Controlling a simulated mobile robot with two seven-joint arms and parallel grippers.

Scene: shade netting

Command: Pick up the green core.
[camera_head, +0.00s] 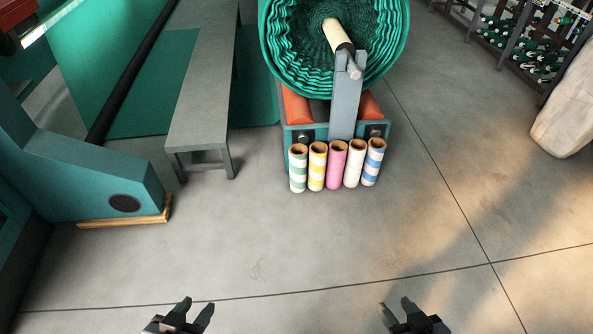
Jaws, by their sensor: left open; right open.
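The green core (298,169) is an upright tube with green and white bands and an open top. It stands at the left end of a row of tubes on the floor in front of the netting roll stand. My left gripper (197,306) is at the bottom edge, left of the middle, open and empty. My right gripper (396,304) is at the bottom edge, right of the middle, open and empty. Both are well apart from the green core in the picture.
Beside it stand a yellow-striped core (317,167), a pink core (336,166), a white core (354,164) and a blue-striped core (373,163). Behind is a green netting roll (385,40). A grey bench (203,75) and teal machine (90,180) stand left. The concrete floor (280,255) in front is clear.

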